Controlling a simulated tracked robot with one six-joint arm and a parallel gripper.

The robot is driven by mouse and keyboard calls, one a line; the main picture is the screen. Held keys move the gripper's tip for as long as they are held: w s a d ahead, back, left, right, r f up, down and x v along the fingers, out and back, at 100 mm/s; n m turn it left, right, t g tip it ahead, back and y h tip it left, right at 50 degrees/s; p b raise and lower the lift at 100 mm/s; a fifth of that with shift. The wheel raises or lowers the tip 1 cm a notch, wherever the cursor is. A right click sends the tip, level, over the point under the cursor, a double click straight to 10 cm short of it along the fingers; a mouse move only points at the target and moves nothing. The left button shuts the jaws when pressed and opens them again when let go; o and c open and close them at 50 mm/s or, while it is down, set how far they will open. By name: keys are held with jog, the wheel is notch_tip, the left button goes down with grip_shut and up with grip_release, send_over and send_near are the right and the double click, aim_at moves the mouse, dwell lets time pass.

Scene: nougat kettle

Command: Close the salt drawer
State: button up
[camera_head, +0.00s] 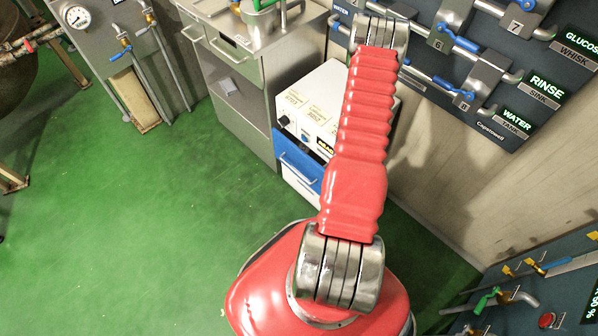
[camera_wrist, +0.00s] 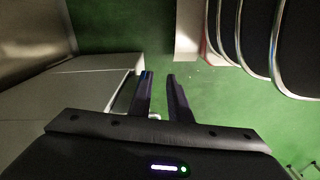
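A white cabinet (camera_head: 318,103) stands beside the steel counter in the head view. It has a blue drawer front (camera_head: 299,161) with a pale bar handle, and a white front (camera_head: 300,184) below it. No label that I can read names the salt drawer, and I cannot tell how far the blue drawer is pulled out. My red arm covers the cabinet's right side, and my gripper is hidden in that view. In the wrist view my gripper (camera_wrist: 158,74) is open, with nothing between its dark fingers. A pale edge or handle (camera_wrist: 128,88) is close beside the left finger.
A steel counter (camera_head: 240,90) with drawer handles stands left of the cabinet. A wall panel of valves and signs (camera_head: 470,60) is at upper right, and another valve panel (camera_head: 560,285) at lower right. Green floor (camera_head: 140,240) is clear at left and centre.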

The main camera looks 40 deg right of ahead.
jog(key=s+a+f+n+t, duration=0.2)
jog(key=a+f, duration=0.1)
jog(key=f, duration=0.8)
jog(key=n+t+h, duration=0.5)
jog(key=n+t, duration=0.3)
jog(key=t, duration=0.4)
send_near(297, 172)
jog(key=s+a, duration=0.1)
jog(key=s, duration=0.3)
jog(key=shift+w, duration=0.15)
jog(key=shift+w+d, duration=0.1)
jog(key=shift+w, duration=0.05)
jog(key=shift+x, duration=6.75)
jog(key=shift+r, duration=0.1)
jog(key=shift+c, duration=0.5)
